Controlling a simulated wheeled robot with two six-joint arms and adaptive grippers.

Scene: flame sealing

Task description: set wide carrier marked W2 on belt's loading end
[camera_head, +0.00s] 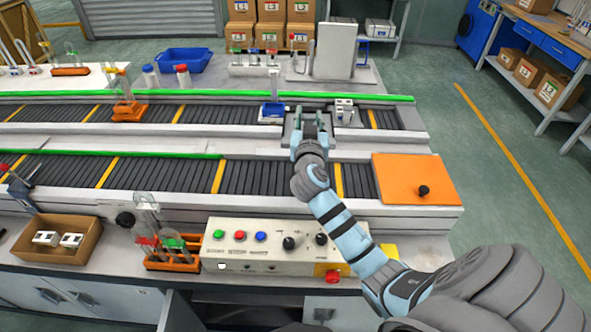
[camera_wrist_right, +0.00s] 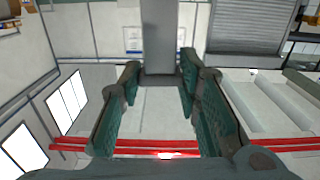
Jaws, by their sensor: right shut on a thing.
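My right gripper (camera_head: 309,118) reaches over the far belt (camera_head: 205,116). It is shut on a grey, bar-like thing (camera_wrist_right: 160,40), which shows between its fingertips in the right wrist view; what the thing is cannot be told. A white carrier (camera_head: 344,108) sits on the far belt, just right of the gripper and apart from it. Two white carriers, one at the left (camera_head: 46,238) and one at the right (camera_head: 71,240), lie in a cardboard box (camera_head: 88,251) at the near left. No W2 mark is readable. My left gripper is not in view.
A blue holder (camera_head: 271,113) and an orange holder (camera_head: 129,111) with tubes stand on the far belt. The near belt (camera_head: 270,178) carries an orange plate (camera_head: 402,172) with a black knob. A control panel (camera_head: 265,249) and an orange tube rack (camera_head: 170,262) stand in front.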

